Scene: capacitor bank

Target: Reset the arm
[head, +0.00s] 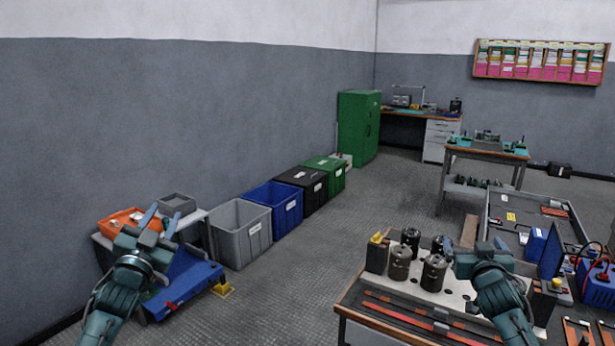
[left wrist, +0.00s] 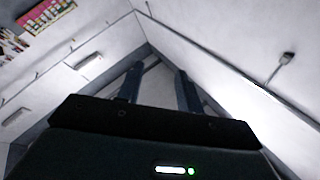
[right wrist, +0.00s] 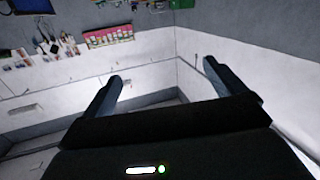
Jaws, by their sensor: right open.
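My left gripper (head: 162,219) is raised at the lower left in the head view, in front of the orange tray and blue cart. Its two fingers stand apart in the left wrist view (left wrist: 159,80), with nothing between them. My right gripper (head: 476,244) is at the lower right in the head view, and overlaps the right part of the capacitor fixture in the picture. Its fingers are wide apart and empty in the right wrist view (right wrist: 163,72). Both wrist views look towards walls and ceiling.
Several dark capacitors (head: 400,263) stand on a pale holed plate (head: 455,301) on the front workbench. A grey bin (head: 240,234), blue bin (head: 273,209), black bin and green bin line the left wall. An orange tray (head: 116,222) is at left. The middle floor is clear.

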